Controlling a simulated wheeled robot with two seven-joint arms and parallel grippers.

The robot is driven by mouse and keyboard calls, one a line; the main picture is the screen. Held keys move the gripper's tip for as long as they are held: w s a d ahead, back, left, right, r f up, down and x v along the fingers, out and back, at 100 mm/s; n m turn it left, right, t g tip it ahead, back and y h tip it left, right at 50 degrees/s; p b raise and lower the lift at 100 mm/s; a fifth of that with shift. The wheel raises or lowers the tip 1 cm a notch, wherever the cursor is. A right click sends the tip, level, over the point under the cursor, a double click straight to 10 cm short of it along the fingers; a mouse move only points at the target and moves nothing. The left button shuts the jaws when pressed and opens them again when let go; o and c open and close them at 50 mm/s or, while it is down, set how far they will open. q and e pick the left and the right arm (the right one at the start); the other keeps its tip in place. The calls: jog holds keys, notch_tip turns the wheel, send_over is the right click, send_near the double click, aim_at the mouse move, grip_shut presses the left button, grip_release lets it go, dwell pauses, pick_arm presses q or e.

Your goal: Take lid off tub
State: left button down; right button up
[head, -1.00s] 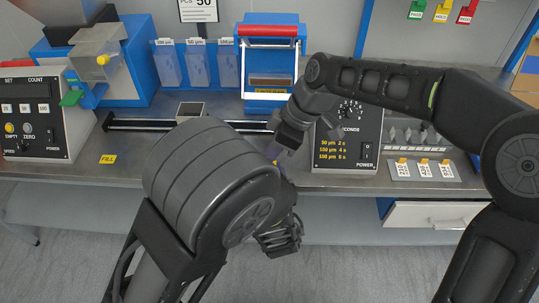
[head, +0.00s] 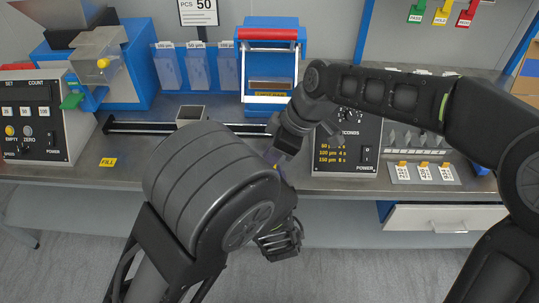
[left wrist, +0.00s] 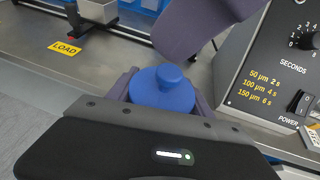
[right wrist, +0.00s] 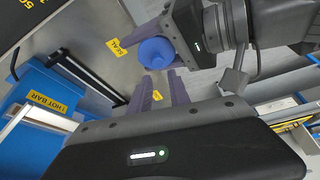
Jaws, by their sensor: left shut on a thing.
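In the left wrist view a blue tub with a round knobbed lid (left wrist: 175,88) sits between the purple fingers of my left gripper (left wrist: 163,100), which is shut on it. The tub's body is mostly hidden below the lid. The blue tub (right wrist: 156,52) also shows in the right wrist view, in front of my right gripper (right wrist: 160,90). The right gripper's purple fingers are apart, with nothing seen between them, and their tips point towards the blue knob. In the head view my arms hide the tub and most of both grippers.
The steel bench holds a blue sealer with a red handle (head: 268,34), a black timer box (head: 346,140), a dark slide rail (head: 130,127) and a count box (head: 32,115). A drawer (head: 440,217) hangs below the bench at right.

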jog(key=v, duration=1.2)
